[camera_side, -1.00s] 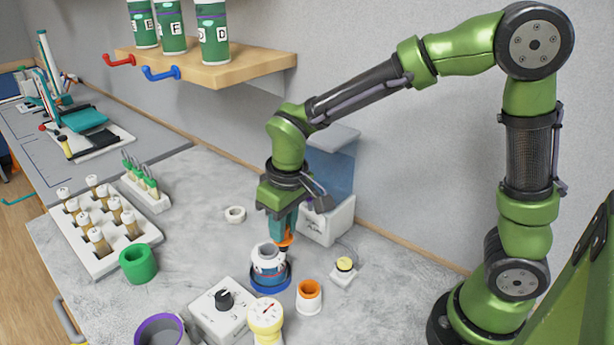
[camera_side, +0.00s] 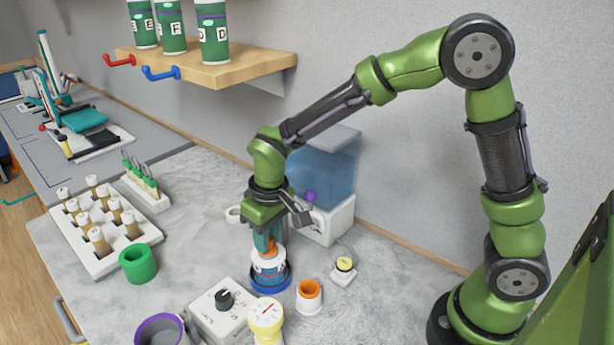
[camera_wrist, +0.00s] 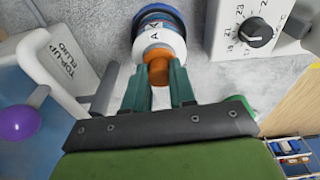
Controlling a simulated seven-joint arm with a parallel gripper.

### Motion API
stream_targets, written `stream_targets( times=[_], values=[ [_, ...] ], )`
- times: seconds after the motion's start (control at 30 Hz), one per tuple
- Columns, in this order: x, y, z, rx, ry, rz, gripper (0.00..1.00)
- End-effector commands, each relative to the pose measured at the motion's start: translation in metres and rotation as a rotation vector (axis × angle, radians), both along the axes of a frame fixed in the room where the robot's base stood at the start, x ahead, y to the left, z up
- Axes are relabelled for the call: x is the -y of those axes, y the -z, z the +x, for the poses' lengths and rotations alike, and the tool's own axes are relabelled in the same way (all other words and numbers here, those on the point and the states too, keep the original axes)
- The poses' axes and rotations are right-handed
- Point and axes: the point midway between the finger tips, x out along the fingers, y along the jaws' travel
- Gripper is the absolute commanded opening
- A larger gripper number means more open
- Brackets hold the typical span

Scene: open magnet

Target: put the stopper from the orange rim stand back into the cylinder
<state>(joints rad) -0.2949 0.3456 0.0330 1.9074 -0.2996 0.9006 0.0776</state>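The cylinder (camera_side: 268,267) is white with blue bands and stands upright in a blue base (camera_side: 270,279); in the wrist view it shows a letter A (camera_wrist: 155,36). My gripper (camera_side: 268,246) points down right above the cylinder's mouth. Its teal fingers (camera_wrist: 158,76) are closed on the orange stopper (camera_wrist: 159,69), one on each side. The stopper is at the cylinder's top; how deep it sits is hidden. The orange rim stand (camera_side: 309,297), white with an orange ring on top, stands to the right of the cylinder and looks empty.
A dial box (camera_side: 222,312) and a yellow gauge (camera_side: 266,318) stand in front of the cylinder. A white and blue tank (camera_side: 325,215) stands behind it. A small yellow-button box (camera_side: 343,272) is at the right, a green ring (camera_side: 138,264) and vial rack (camera_side: 92,255) at the left.

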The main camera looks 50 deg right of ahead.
Motion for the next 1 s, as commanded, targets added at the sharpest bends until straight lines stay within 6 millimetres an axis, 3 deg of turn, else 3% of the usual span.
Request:
stream_targets(
  times=[0.03,0.13,0.5,1.0],
  values=[
    [0.000,0.000,0.000,-0.001,0.000,0.000,0.33],
    [0.000,0.000,0.000,0.000,0.000,0.000,0.48],
    [0.000,-0.007,0.000,0.002,0.001,0.000,0.48],
    [0.001,-0.102,-0.011,0.004,0.000,0.001,0.48]
  ],
)
